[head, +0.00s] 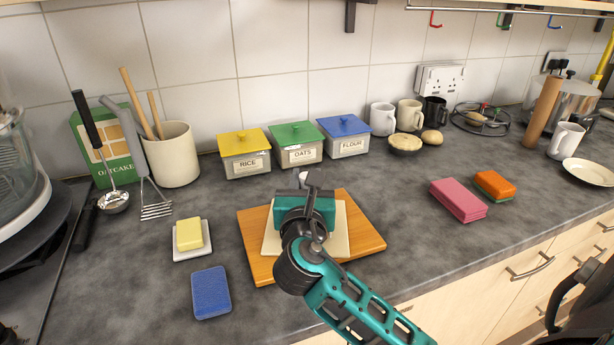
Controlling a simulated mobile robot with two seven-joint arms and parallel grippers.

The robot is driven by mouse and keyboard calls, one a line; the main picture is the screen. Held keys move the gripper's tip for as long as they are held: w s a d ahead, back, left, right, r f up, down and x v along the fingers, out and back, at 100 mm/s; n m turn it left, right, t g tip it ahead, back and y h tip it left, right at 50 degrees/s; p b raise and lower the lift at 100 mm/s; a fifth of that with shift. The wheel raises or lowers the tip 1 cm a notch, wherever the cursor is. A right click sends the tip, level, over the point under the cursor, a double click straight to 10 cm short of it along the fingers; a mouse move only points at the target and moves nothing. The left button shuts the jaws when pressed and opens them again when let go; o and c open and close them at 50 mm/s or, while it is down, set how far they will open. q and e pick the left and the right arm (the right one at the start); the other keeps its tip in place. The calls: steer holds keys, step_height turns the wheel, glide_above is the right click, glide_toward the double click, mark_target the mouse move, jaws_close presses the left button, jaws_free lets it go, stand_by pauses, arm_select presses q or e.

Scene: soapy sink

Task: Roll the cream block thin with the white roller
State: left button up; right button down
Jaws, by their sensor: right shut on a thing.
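A flat cream slab (340,235), which I take to be the cream block, lies on a wooden board (367,238) at the middle front of the counter. It looks thin and wide, with its middle hidden under my right arm. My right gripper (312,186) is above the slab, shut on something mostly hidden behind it. A small white end (303,177) shows past the fingers, probably the white roller. I cannot tell whether it touches the slab. My left gripper is not in view.
A butter dish (194,254) and blue sponge (211,292) lie left of the board. Canisters labelled rice (245,155), oats (297,145) and flour (344,137) stand behind.

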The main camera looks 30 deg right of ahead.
steer(key=shift+v, duration=0.8)
steer(key=shift+f, duration=0.15)
steer(key=shift+r, duration=3.7)
steer(key=shift+f, duration=0.1)
